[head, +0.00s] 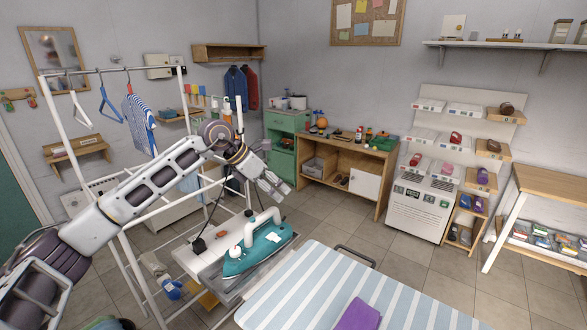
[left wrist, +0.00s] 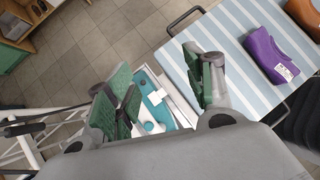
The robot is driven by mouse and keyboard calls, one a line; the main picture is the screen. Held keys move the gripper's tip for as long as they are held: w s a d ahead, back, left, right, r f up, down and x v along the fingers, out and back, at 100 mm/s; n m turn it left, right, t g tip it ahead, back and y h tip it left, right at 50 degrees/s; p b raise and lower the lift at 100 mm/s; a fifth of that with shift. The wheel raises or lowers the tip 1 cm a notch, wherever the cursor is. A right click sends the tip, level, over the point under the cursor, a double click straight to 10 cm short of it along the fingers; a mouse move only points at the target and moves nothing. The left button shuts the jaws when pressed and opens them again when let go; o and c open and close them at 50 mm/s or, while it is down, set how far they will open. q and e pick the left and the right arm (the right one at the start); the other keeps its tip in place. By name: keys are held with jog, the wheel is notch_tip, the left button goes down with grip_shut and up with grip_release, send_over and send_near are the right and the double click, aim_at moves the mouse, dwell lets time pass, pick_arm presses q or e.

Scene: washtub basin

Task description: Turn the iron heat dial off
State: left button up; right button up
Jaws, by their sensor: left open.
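In the left wrist view, part of the teal iron (left wrist: 150,102) shows between the fingers. My left gripper (head: 270,187) is above and behind the iron, apart from it. Its green-padded fingers (left wrist: 160,90) are spread open with nothing between them. My right gripper is not in view.
A purple folded cloth (head: 358,315) lies on the board, also seen in the wrist view (left wrist: 270,55). A white drying rack (head: 110,180) with hangers and a striped shirt (head: 140,122) stands at left. A wooden cabinet (head: 345,165) is behind. Tiled floor lies open beyond the board.

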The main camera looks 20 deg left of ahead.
pick_arm(q)
jog(key=w+d+r+n+t+h, duration=0.1)
jog(key=d+r+h, duration=0.2)
jog(key=d+r, duration=0.2)
jog(key=shift+w+d+r+t+h, duration=0.2)
jog(key=shift+w+r+t+h, duration=0.1)
jog(key=shift+r, duration=0.15)
dwell(0.5)
